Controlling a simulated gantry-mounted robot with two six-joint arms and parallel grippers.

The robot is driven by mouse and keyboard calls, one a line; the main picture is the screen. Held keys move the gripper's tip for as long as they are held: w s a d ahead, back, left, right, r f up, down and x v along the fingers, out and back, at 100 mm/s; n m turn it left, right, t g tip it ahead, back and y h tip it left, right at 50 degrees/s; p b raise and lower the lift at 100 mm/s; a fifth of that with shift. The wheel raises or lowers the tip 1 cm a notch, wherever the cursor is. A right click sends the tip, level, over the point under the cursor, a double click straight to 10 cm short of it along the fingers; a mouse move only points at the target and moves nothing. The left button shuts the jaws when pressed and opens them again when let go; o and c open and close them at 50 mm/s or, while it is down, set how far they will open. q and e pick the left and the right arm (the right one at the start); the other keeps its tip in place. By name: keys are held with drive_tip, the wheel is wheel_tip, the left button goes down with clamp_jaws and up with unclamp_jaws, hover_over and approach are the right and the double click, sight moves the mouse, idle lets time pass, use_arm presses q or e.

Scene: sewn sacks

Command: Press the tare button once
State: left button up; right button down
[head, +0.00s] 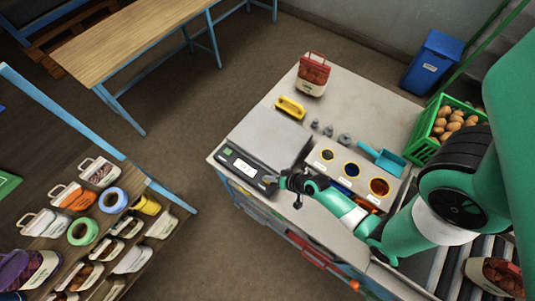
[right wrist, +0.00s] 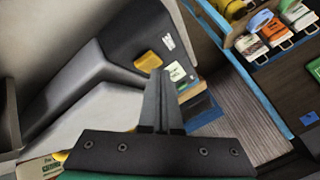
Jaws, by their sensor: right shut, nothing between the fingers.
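The scale (head: 265,145) has a pale platform and a dark front panel with a lit display (head: 243,167) and a green button (head: 228,152). The right wrist view shows the dark panel (right wrist: 125,38) with a raised yellow button (right wrist: 147,62) and a pale greenish patch (right wrist: 177,72). I cannot read which button is tare. My right gripper (head: 271,180) is shut and empty at the panel's right end. Its fingertips (right wrist: 161,72) appear close beside the yellow button in the wrist view; contact cannot be told. My left gripper is not in view.
Right of the scale stands a block with three round openings (head: 351,170). Small weights (head: 328,130), a teal scoop (head: 383,158), a yellow-handled item (head: 290,107) and a red-topped sack (head: 313,76) are on the bench. A green crate (head: 425,150) holds potatoes. A shelf of sacks (head: 100,172) stands left.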

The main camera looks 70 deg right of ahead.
drive_tip(key=shift+f+b, duration=0.4)
drive_tip(key=shift+f, duration=0.05)
idle(0.6)
drive_tip(key=shift+r, duration=0.1)
drive_tip(key=shift+r+p, duration=0.8)
drive_tip(key=shift+p, duration=0.05)
wheel_tip(320, 180, up, 5)
drive_tip(key=p, duration=0.5)
drive_tip(key=shift+r, duration=0.1)
drive_tip(key=shift+a, duration=0.1)
idle(0.5)
